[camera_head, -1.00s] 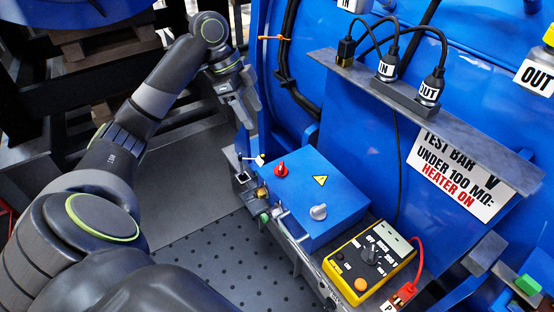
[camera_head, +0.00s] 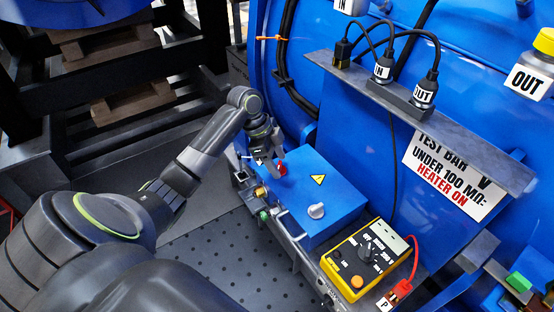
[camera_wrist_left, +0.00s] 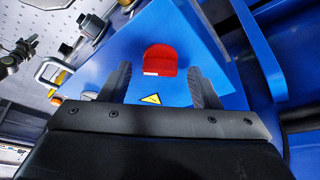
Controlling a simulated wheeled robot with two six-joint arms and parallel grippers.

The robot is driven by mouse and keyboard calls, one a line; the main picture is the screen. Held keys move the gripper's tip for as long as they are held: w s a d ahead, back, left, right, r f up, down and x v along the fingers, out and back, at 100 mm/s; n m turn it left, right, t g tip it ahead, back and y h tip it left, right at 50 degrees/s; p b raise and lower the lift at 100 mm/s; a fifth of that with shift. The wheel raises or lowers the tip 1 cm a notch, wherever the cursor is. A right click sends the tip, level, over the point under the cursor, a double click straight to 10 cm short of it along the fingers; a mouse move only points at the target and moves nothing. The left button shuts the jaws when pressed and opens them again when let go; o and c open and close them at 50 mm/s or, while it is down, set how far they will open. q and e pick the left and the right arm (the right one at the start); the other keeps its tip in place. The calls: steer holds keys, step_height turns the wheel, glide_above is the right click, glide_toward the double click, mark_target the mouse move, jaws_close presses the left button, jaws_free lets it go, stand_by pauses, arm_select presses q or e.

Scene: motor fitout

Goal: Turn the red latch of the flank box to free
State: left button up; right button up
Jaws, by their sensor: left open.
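The flank box (camera_head: 325,194) is a blue box with a yellow warning triangle and a grey knob on its top. Its red latch (camera_head: 281,170) is at the box's far left end, partly hidden by my gripper. In the left wrist view the red latch (camera_wrist_left: 160,60) lies between and just beyond the two fingertips, with a small white mark on its edge. My left gripper (camera_head: 272,164) is open at the latch, its fingers apart on either side; I cannot tell whether they touch it. My right gripper is not in view.
A yellow meter (camera_head: 365,259) with a red lead stands right of the box. A grey shelf (camera_head: 430,120) with plugged connectors juts out above. A white sign (camera_head: 453,175) hangs below it. The perforated floor plate (camera_head: 235,262) is clear.

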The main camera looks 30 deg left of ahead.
arm_select(q)
steer(key=shift+f, duration=0.15)
steer(key=shift+c, duration=0.2)
steer(key=c, duration=0.9)
steer(key=shift+d+n+p, duration=0.1)
steer(key=shift+n+p, duration=0.2)
steer(key=shift+p, duration=0.35)
steer(key=shift+c, duration=0.2)
steer(key=n+p, duration=0.2)
steer(key=p, duration=0.1)
steer(key=n+t+y+p, duration=0.1)
steer(key=n+p, duration=0.1)
steer(key=p, duration=0.1)
steer(key=n+t+p, duration=0.1)
steer(key=n+p, duration=0.1)
steer(key=p, duration=0.1)
steer(key=shift+s+d+r+y, duration=0.1)
steer(key=shift+s+r+y, duration=0.05)
steer(key=shift+r+y, duration=0.15)
steer(key=shift+f+n+y+p, duration=0.2)
steer(key=shift+n+y+p, duration=0.1)
steer(key=shift+n+p, duration=0.95)
steer(key=o, duration=1)
